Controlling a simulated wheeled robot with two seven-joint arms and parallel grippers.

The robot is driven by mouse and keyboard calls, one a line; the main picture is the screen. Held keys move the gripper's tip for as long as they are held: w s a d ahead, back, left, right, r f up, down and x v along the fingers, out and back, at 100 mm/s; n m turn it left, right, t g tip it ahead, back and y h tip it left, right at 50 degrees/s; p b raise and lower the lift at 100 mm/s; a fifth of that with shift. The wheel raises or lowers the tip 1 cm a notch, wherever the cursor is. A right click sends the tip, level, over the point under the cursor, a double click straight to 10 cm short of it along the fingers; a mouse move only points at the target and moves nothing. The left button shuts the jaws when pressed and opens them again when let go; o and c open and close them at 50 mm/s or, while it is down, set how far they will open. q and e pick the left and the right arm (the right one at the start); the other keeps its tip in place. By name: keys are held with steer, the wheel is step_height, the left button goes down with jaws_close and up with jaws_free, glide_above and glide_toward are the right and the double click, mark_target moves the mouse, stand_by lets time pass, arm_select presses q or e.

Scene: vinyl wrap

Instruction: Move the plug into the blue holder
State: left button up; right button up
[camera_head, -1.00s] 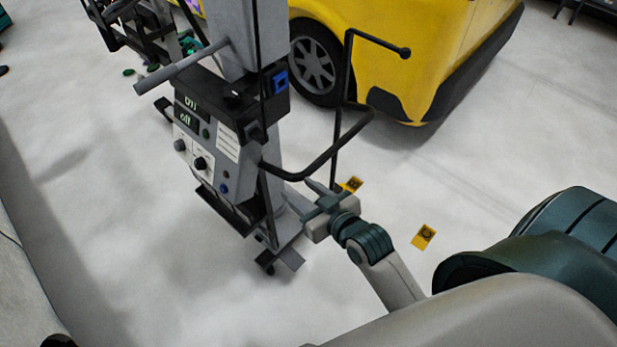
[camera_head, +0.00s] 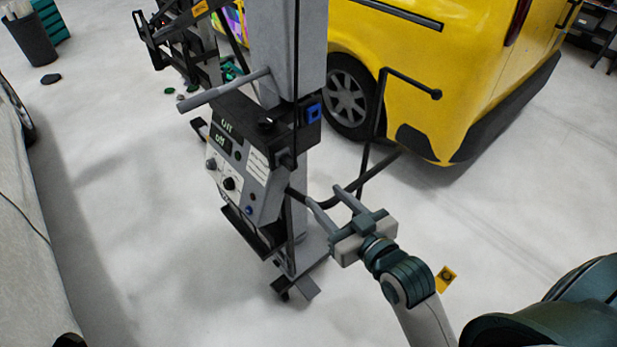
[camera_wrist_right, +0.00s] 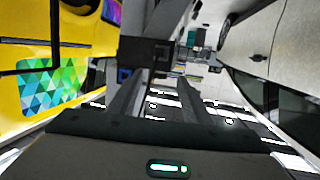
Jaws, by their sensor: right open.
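The blue holder (camera_head: 314,109) is a small blue square socket in a black block on the right side of the grey machine; it also shows in the right wrist view (camera_wrist_right: 125,75). Below it, a dark block (camera_head: 287,150) sticks out of the machine's side, with black cable near it. I cannot tell for sure whether this is the plug. My right gripper (camera_head: 326,195) is open and empty, to the lower right of the dark block and apart from it, fingers pointing toward the machine. My left gripper is not in view.
The grey machine (camera_head: 240,165) with knobs and a display stands on a low base (camera_head: 300,288). A yellow van (camera_head: 440,80) stands behind. The floor is clear at the lower left.

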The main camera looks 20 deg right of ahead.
mark_target(294, 165)
steer(key=p+x, duration=0.4)
steer(key=x, duration=1.3)
steer(key=shift+p, duration=0.35)
jaws_close()
steer(key=c, duration=1)
jaws_free()
steer(key=shift+c, duration=0.2)
jaws_close()
steer(key=shift+s+d+p, duration=0.3)
steer(key=shift+s+p, duration=0.05)
steer(key=shift+s, duration=0.25)
steer(key=shift+a, duration=0.1)
steer(key=shift+s, duration=0.2)
